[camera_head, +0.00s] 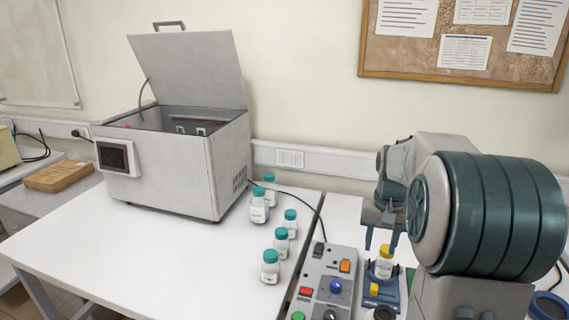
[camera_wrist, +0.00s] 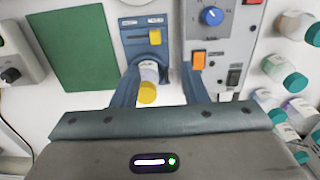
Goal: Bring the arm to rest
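My arm reaches in from the right in the head view, with my gripper (camera_head: 381,246) pointing down just above a yellow-capped bottle (camera_head: 384,264). The bottle stands upright in a blue holder (camera_head: 382,294) on the right-hand table. In the wrist view, my gripper (camera_wrist: 162,78) has its two blue fingers spread apart. The yellow-capped bottle (camera_wrist: 148,74) shows between them, nearer the left finger, with a gap to the right finger. The gripper appears empty.
A control box (camera_head: 330,283) with buttons stands left of the holder. Several teal-capped bottles (camera_head: 270,267) stand beyond it on the white table (camera_head: 190,270). A grey machine (camera_head: 190,155) with a raised lid stands at the back left. A green mat (camera_wrist: 75,45) lies beside the holder.

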